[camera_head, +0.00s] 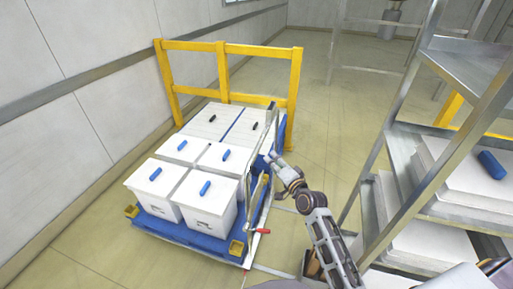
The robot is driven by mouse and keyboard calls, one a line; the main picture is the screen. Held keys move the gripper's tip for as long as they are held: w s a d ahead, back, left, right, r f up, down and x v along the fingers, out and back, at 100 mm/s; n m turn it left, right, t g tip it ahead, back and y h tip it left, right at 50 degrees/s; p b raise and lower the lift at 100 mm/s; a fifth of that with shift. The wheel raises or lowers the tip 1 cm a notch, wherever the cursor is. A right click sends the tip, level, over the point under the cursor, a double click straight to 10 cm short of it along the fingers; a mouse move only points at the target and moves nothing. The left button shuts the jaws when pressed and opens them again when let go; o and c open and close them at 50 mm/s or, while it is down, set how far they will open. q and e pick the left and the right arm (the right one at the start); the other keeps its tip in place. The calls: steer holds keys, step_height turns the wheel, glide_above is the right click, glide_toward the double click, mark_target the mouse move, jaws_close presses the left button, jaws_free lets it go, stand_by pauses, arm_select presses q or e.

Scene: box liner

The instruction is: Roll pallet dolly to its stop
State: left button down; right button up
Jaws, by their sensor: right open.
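The pallet dolly is a low blue platform (187,233) left of centre, with yellow corner pieces (237,248). It carries several white boxes (204,200) with blue handles, and flat white panels with black handles at its far end. A yellow rail frame (228,48) stands at the far end; I cannot tell whether the dolly touches it. A thin metal upright (248,175) rises at the dolly's right side. My right gripper (276,163) is open beside that right side, close to the metal bar; contact is unclear. My left gripper is out of view.
A grey metal shelf rack (402,150) with white stacks stands at the right, near my right arm. A pale wall (60,130) runs along the left. A red-handled part (262,230) sits at the dolly's near right corner.

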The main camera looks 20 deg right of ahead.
mark_target(258, 147)
steer(key=shift+s+a+f+m, duration=0.1)
steer(key=shift+a+m, duration=0.05)
steer(key=shift+m, duration=0.7)
steer(key=shift+s+a+f+m, duration=0.1)
steer(key=shift+m, duration=0.75)
steer(key=shift+w, duration=0.2)
steer(key=shift+w+a+f, duration=0.3)
steer(key=shift+w+a, duration=0.1)
steer(key=shift+w, duration=1.8)
steer(key=shift+w+a+f, duration=0.3)
steer(key=shift+w+a, duration=0.15)
steer(key=shift+w, duration=1.75)
steer(key=shift+w+a+f, duration=0.3)
steer(key=shift+w+a, duration=0.1)
steer(key=shift+w, duration=1.8)
jaws_close()
